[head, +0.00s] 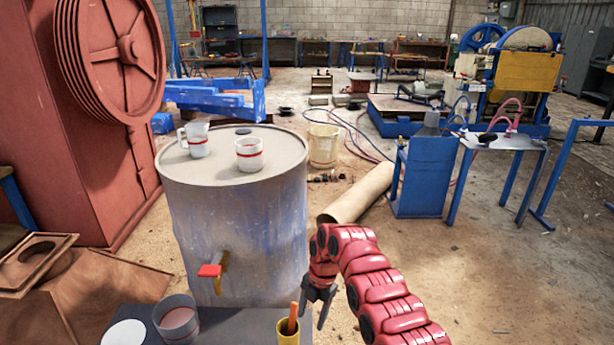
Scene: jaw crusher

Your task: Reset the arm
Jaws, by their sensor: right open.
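My right arm, red and segmented, comes in from the bottom right and bends over at the middle of the head view. My right gripper (318,302) hangs from its end, dark, pointing down, open and empty. It is just right of a yellow cup (288,330) that holds an orange-brown stick, apart from it as far as I can see. My left gripper is not in view.
A large metal drum (238,215) with a red-handled tap (212,270) stands left of my gripper, carrying a mug (196,140) and a cup (249,155). A grey bench (230,325) bears a tumbler (176,320). A red machine (80,110) stands left.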

